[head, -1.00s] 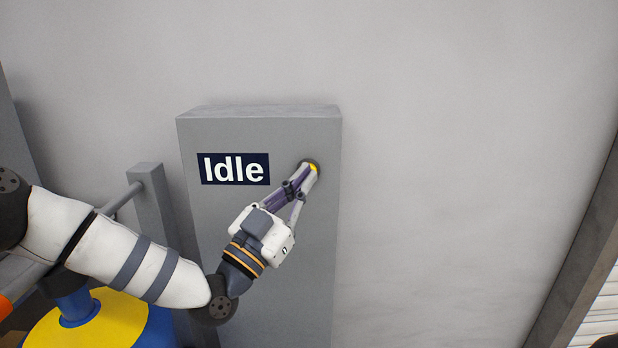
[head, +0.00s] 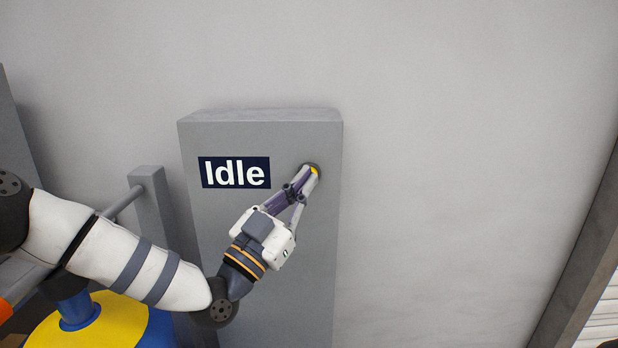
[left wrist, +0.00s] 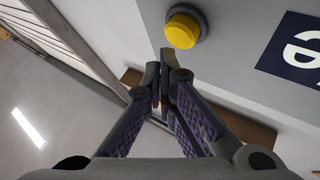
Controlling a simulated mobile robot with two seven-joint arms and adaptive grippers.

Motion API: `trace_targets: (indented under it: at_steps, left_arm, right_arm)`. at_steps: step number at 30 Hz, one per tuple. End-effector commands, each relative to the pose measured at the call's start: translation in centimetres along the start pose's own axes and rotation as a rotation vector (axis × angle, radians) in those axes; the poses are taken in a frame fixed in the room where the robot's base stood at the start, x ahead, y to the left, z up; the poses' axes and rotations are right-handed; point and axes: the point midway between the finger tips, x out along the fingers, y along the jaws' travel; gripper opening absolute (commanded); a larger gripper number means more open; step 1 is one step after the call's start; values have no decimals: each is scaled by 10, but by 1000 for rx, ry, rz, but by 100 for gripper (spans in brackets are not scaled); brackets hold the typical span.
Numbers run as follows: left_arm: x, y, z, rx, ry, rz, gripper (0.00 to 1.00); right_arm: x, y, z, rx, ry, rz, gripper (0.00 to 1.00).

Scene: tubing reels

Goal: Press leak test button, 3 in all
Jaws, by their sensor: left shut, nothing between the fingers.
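A grey upright box (head: 224,262) stands against the wall and bears a dark sign reading "Idle" (head: 235,172). A yellow button (head: 315,171) in a dark round collar sits at the box's upper right. In the left wrist view the yellow button (left wrist: 182,31) shows whole, just beyond my fingertips. My left gripper (head: 308,179) is shut and empty, its tips at the button in the head view. In the left wrist view my left gripper (left wrist: 160,75) appears a little apart from the button. Whether they touch is not clear. My right gripper is not in view.
At the lower left are a grey post with a rail (head: 149,205) and a blue and yellow reel (head: 105,322), partly behind my left arm. Bare wall (head: 450,150) fills the right. A grey frame edge (head: 585,260) stands at far right.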

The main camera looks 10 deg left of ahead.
Motion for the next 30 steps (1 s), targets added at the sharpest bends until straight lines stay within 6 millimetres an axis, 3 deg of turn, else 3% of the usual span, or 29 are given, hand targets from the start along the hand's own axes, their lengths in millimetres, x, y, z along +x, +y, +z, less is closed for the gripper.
trace_targets:
  at_steps: [30]
  left_arm:
    - [6, -5, 5, 0, 0, 0, 0]
  right_arm:
    - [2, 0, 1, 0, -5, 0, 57]
